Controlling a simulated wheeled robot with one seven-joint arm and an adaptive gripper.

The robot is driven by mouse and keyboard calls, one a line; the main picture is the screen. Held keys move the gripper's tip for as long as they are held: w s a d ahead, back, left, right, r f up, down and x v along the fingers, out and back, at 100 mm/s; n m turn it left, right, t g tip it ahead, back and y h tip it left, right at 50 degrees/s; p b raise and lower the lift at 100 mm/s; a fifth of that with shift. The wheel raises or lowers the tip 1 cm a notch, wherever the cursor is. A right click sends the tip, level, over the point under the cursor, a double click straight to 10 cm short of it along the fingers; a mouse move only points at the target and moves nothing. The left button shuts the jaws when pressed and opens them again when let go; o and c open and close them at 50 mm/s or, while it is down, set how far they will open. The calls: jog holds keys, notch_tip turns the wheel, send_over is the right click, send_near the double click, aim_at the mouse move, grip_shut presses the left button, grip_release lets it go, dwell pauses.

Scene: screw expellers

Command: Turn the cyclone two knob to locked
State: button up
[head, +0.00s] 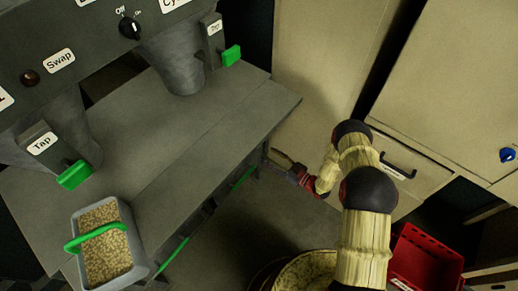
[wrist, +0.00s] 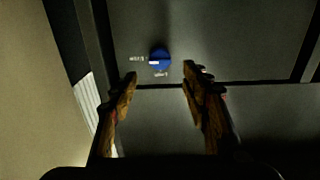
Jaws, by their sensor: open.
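A round blue knob (wrist: 160,58) with a pale mark is on a dark grey panel in the wrist view. Small labels sit to its left and just below it, too small to read surely. I cannot tell its setting, or whether it is the cyclone two knob. My gripper (wrist: 160,74) is open and empty. Its two fingers lie either side of the knob's line in the picture, with the tips just below it; no contact shows. In the head view my gripper (head: 281,161) is beside the grey table's right edge, and the knob it faces is hidden there.
A grey table (head: 215,130) carries a grain bin (head: 105,243) with a green handle. Above it are a black off/on knob (head: 130,27) and green levers (head: 231,55). Another blue knob (head: 507,155) is on the right cabinet. A red crate (head: 425,262) stands lower right.

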jog(key=b+x, duration=0.2)
jog(key=x, duration=0.5)
jog(key=shift+w+a, duration=0.15)
jog(key=shift+a, duration=0.05)
jog(key=c, duration=1.2)
grip_shut()
